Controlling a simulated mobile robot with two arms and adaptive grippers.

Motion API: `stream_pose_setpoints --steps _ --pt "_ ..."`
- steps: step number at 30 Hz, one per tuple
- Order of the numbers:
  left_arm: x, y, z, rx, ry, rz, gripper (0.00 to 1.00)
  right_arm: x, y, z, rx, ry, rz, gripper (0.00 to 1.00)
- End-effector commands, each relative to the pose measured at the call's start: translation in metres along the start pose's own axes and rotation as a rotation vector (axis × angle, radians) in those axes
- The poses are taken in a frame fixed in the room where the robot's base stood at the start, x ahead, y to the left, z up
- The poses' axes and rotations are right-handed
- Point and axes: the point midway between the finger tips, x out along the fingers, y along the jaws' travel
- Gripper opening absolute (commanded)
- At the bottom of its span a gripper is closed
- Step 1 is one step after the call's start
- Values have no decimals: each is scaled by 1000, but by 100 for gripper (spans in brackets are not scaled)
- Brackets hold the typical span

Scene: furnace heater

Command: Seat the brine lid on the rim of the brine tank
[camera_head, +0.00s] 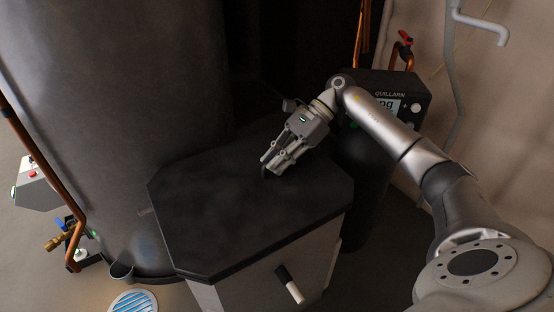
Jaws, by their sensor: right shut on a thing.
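The brine lid (215,215) is a dark, flat plate with cut corners in the middle of the view. It lies over the top of the pale grey brine tank (245,287) and hides its rim. I cannot tell whether the lid touches the rim all round or sits slightly above it. My right gripper (270,170) comes in from the right and points down at the far part of the lid. It is shut on the lid, at a small dark part between its fingertips that is mostly hidden. My left gripper is not in view.
A large dark grey cylinder (110,110) stands close behind and left of the lid. A black unit with a QUILLARN display (387,103) stands behind right. Copper pipe (45,165) and a brass valve (57,241) are at left.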

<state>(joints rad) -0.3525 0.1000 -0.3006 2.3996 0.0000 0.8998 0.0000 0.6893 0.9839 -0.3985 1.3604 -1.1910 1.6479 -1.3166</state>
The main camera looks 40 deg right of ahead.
Motion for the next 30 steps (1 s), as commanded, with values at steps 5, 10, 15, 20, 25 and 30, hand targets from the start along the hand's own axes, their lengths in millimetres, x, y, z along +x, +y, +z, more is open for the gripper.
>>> stream_pose_setpoints --steps 5,10,15,20,25,30 --pt "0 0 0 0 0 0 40 1 0 0 1 1 2 27" --pt "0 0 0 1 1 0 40 1 0 -1 1 2 2 38" --pt "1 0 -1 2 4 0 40 2 1 -2 4 5 4 38" --pt "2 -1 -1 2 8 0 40 -7 0 -2 3 5 1 38" --pt "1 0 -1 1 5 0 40 -38 -1 -1 3 4 -2 38" --pt "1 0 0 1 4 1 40 -76 -1 0 2 3 -3 38"
